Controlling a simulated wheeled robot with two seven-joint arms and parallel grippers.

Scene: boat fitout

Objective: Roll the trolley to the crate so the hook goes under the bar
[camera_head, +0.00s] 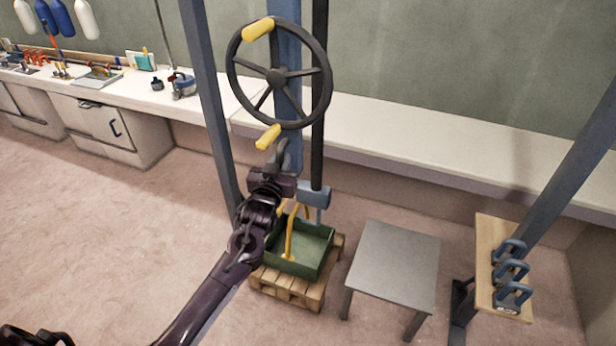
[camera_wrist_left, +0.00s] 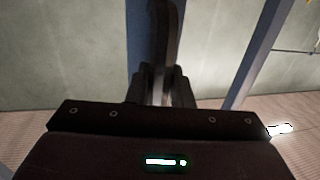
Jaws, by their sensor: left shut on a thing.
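The green crate (camera_head: 327,243) has a yellow arched bar (camera_head: 290,238) over it. A blue-grey block with the hook (camera_head: 318,214) hangs at the foot of a black vertical tube (camera_head: 319,120), just right of the bar in the picture. I cannot tell whether the hook is under the bar. My left gripper (camera_head: 284,163) is above the crate, below the handwheel (camera_head: 277,76). It is shut on a dark upright handle (camera_wrist_left: 168,50), seen between its fingers in the left wrist view. My forearm hides the crate's left side.
The crate sits on a wooden pallet (camera_head: 309,291). A grey table (camera_head: 395,262) stands close to its right, then a wooden board with several shackles (camera_head: 510,270). Blue posts (camera_head: 212,110) frame the spot. A white counter (camera_head: 420,150) runs behind.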

